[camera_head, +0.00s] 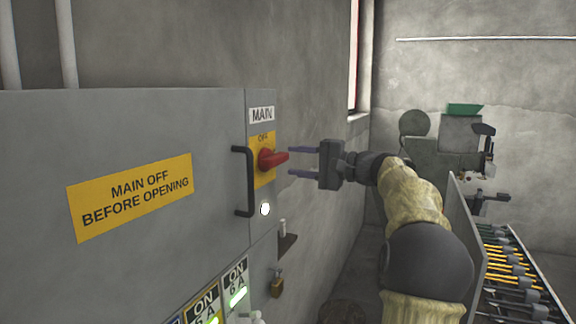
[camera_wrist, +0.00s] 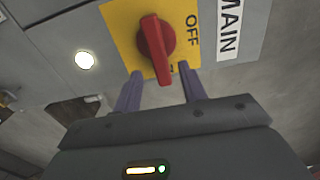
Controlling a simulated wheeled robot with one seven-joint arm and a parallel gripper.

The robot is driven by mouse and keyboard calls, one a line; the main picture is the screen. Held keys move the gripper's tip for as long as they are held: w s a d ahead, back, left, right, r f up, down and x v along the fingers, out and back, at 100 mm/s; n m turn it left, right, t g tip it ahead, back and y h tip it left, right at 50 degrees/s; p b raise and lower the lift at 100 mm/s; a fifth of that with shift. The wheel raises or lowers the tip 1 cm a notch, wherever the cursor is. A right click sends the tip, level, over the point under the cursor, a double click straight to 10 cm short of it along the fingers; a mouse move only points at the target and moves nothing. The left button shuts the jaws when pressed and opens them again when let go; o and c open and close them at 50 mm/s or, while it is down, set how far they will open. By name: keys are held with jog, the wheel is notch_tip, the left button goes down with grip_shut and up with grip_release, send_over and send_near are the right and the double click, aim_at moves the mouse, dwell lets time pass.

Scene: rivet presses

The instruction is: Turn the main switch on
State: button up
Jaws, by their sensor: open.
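The main switch is a red rotary handle (camera_head: 272,159) on a yellow plate (camera_head: 263,140) under a "MAIN" label (camera_head: 262,114) on the grey cabinet's side. In the wrist view, the red handle (camera_wrist: 154,48) stands out from the plate, which reads "OFF" on its right; another marking by the fingers is mostly hidden. My gripper (camera_head: 303,161) is open and faces the switch from the right in the head view. In the wrist view, its two fingers (camera_wrist: 160,88) reach toward the plate, one on each side of the handle's near end. I cannot tell whether they touch it.
A black door handle (camera_head: 241,182) stands out left of the switch. A lit white lamp (camera_head: 265,209) sits below it, and a brass padlock (camera_head: 277,284) hangs lower. A yellow sign (camera_head: 133,196) is on the cabinet front. A tool rack (camera_head: 515,270) stands right of my arm.

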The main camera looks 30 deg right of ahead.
jog(key=b+v, duration=0.3)
jog(key=v, duration=1)
jog(key=shift+s+d, duration=0.25)
